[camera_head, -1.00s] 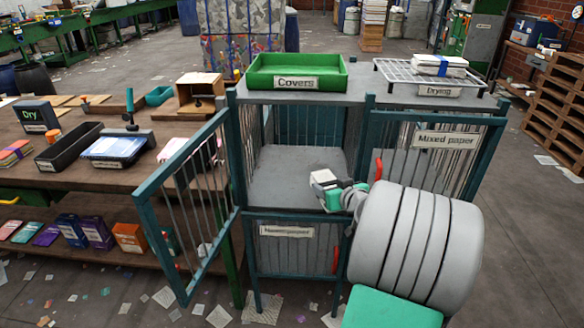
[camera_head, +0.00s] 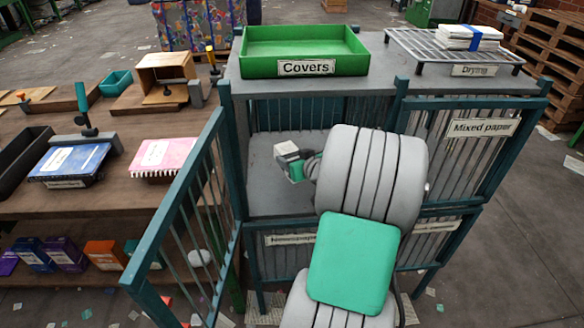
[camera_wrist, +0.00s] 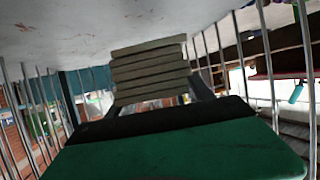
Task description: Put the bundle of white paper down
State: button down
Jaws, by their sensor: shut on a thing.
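A bundle of white paper (camera_head: 287,149) is in my gripper (camera_head: 294,165), inside the open upper compartment (camera_head: 262,190) of the teal cage. The wrist view shows the bundle (camera_wrist: 150,72) as a stack of several pale layers. My gripper (camera_wrist: 155,98) is shut on it there, its fingers partly hidden behind the bundle and the green palm. I cannot tell whether the bundle touches the compartment floor. Another white paper bundle (camera_head: 471,37) with a blue band lies on the rack labelled Drying (camera_head: 425,45).
The barred door (camera_head: 180,220) stands open to the left. Bars enclose the compartment sides, and its top carries a green tray labelled Covers (camera_head: 262,65). The Mixed paper panel (camera_head: 478,128) is right of my arm. Compartment floor around the bundle looks clear.

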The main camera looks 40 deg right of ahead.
notch_tip(320, 180, down, 5)
jog(key=shift+w, duration=0.1)
jog(key=shift+b, duration=0.3)
jog(key=shift+f+b, duration=0.3)
jog(key=shift+b, duration=0.05)
jog(key=shift+c, duration=2)
grip_release()
jog(key=shift+r, duration=0.1)
jog(key=shift+r+p, duration=0.25)
jog(key=shift+p, duration=0.2)
jog(key=v, duration=1.1)
jog(key=shift+s+r, duration=0.1)
jog(key=shift+s, duration=0.3)
jog(key=shift+s+a, duration=0.15)
